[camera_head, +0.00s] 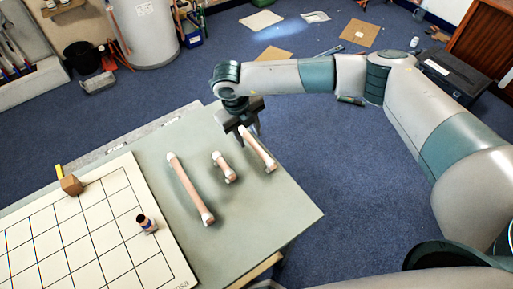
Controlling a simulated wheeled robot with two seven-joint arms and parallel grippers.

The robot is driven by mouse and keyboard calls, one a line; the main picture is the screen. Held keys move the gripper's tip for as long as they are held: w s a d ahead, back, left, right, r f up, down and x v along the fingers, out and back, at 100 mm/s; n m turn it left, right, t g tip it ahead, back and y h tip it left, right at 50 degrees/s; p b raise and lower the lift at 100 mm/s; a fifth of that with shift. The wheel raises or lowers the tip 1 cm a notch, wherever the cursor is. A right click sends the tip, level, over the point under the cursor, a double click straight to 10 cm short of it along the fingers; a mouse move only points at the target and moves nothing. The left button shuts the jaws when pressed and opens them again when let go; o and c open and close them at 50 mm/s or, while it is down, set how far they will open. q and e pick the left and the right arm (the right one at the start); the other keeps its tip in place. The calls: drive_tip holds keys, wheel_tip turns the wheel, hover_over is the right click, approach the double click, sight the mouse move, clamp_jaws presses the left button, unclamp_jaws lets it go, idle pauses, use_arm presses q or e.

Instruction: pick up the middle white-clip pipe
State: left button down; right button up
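Three copper-coloured pipes with white ends lie roughly parallel on the grey-green table (288,215). The middle pipe (224,168) is short, with a white piece at each end. A longer pipe (190,188) lies to its left, and another pipe (259,151) to its right. My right gripper (243,132) points down by the far end of the right-hand pipe, beyond the middle pipe and apart from it. Its fingers look spread, with nothing held between them; it partly hides that pipe's far end. My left gripper is not in view.
A white grid board (75,235) covers the table's left part, with a small brown block (71,185) and a small dark-topped bottle (146,222) on it. The table's near right corner is clear. Blue carpet surrounds the table.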

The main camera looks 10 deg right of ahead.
sight(255, 143)
drive_tip(key=shift+w+d+f+b, duration=0.1)
drive_tip(key=shift+d+f+b, duration=0.15)
drive_tip(key=shift+f, duration=0.6)
drive_tip(key=shift+w+d+f+b, duration=0.1)
drive_tip(key=shift+d+f+b, duration=0.2)
drive_tip(key=shift+f, duration=0.5)
drive_tip(key=shift+d+f+b, duration=0.1)
drive_tip(key=shift+d+f, duration=0.25)
drive_tip(key=shift+f, duration=0.5)
drive_tip(key=shift+c, duration=0.4)
clamp_jaws()
